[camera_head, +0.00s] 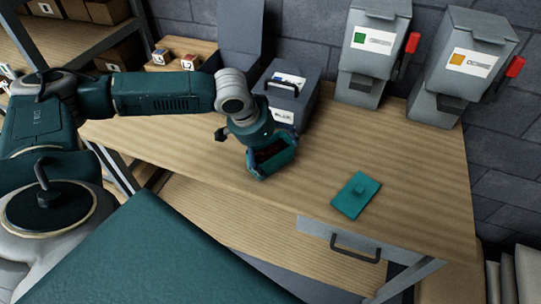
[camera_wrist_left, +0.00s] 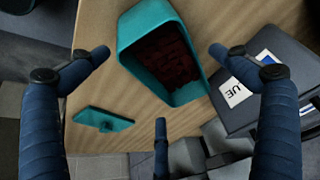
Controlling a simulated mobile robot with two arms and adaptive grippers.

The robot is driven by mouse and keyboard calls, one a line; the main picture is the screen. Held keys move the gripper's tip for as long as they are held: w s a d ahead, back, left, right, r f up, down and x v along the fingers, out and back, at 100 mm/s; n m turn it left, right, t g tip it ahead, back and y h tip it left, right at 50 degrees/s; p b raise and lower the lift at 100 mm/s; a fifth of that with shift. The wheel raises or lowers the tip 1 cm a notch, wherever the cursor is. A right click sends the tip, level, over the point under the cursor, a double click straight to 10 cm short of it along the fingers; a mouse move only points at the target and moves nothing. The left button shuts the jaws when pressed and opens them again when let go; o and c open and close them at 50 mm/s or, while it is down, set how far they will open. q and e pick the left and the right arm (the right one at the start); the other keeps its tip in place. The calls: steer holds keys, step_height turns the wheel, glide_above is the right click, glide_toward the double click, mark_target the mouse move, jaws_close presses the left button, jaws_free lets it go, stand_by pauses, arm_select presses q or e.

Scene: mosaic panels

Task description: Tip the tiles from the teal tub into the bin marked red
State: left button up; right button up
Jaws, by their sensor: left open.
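The teal tub (camera_head: 274,157) stands open on the wooden workbench, with dark red tiles (camera_wrist_left: 165,62) inside. In the left wrist view the tub (camera_wrist_left: 130,50) lies beyond my spread fingers. My left gripper (camera_head: 252,148) is open and hangs right at the tub, partly hiding it. I cannot tell whether a finger touches it. The tub's teal lid (camera_head: 355,195), with a knob, lies apart near the bench's front edge. No bin with a readable red mark shows. A dark grey raised panel (camera_head: 240,40) stands behind my arm, which hides what is below it. My right gripper is not in view.
A grey bin (camera_head: 300,103) labelled BLUE stands close behind the tub. Two grey dispensers with red handles, one green-labelled (camera_head: 372,60) and one orange-labelled (camera_head: 462,70), stand at the back right. The bench right of the lid is clear.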

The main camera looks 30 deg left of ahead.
mark_target(274, 153)
arm_select(q)
steer(key=x, duration=0.3)
steer(key=shift+w+f, duration=0.1)
steer(key=shift+w, duration=0.1)
steer(key=shift+s, duration=0.1)
steer(key=shift+c, duration=0.5)
steer(key=c, duration=1.7)
steer(key=shift+c, duration=0.5)
